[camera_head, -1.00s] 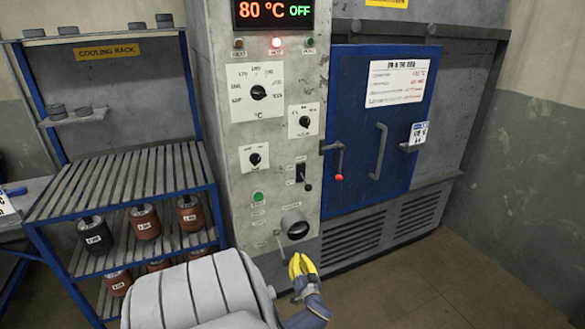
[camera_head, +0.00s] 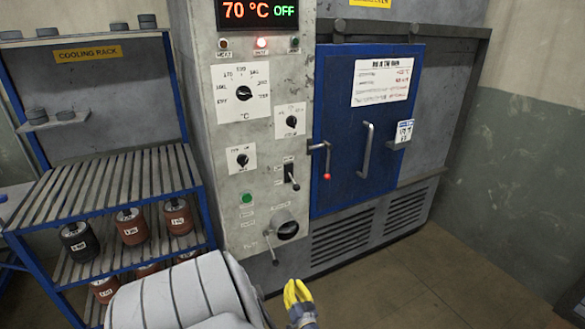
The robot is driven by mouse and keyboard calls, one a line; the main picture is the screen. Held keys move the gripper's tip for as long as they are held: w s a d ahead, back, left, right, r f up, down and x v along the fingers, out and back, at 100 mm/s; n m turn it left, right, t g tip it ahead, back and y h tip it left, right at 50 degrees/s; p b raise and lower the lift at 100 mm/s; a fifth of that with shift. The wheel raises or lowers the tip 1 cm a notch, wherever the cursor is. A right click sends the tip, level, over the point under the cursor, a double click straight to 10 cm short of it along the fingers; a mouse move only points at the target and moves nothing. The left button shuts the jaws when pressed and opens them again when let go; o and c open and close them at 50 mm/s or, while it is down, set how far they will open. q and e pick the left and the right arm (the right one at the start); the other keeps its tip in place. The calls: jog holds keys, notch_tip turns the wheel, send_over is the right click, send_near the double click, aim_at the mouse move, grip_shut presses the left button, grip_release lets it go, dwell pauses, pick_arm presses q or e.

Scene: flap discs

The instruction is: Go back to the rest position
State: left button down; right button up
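My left gripper (camera_head: 297,293) shows at the bottom centre with yellow fingers close together. It is low in front of the oven, and I see nothing between the fingers, but its opening is hard to judge. My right gripper is not in view. The control panel (camera_head: 254,172) stands behind my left arm. Its display (camera_head: 259,12) reads 70 °C in red and OFF in green.
A blue-framed cooling rack (camera_head: 113,184) stands at left. Its slatted top is empty. Several dark and reddish cylinders (camera_head: 132,226) stand below. Small discs (camera_head: 37,115) sit on a side shelf. The floor (camera_head: 420,280) at right is clear.

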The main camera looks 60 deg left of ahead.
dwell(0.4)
pick_arm(q)
jog(key=s+d+f+m+h, duration=0.1)
jog(key=d+f+m+h, duration=0.2)
jog(key=f, duration=0.4)
jog(key=d+f+m+h, duration=0.2)
jog(key=f+m+h, duration=0.1)
jog(key=f+m, duration=0.3)
jog(key=s+d+f+m+h, duration=0.2)
jog(key=s+d+f+h, duration=0.1)
jog(key=d+f, duration=0.3)
jog(key=s+d+f+m+h, duration=0.1)
jog(key=s+d+f+h, duration=0.15)
jog(key=d+f, duration=0.4)
jog(key=s+d+f+m+h, duration=0.1)
jog(key=s+d+f+h, duration=0.25)
jog(key=s+d, duration=0.3)
jog(key=s+d+f+m+h, duration=0.2)
jog(key=s+d+f, duration=0.25)
jog(key=d, duration=0.35)
jog(key=s+d+g, duration=0.1)
jog(key=s+d, duration=0.2)
jog(key=s, duration=0.4)
jog(key=s+d+h, duration=0.1)
jog(key=s+d, duration=0.3)
jog(key=s, duration=0.4)
jog(key=shift+s+f+n+g+h, duration=0.15)
jog(key=shift+f+n+g+h, duration=0.15)
jog(key=shift+f+g, duration=0.1)
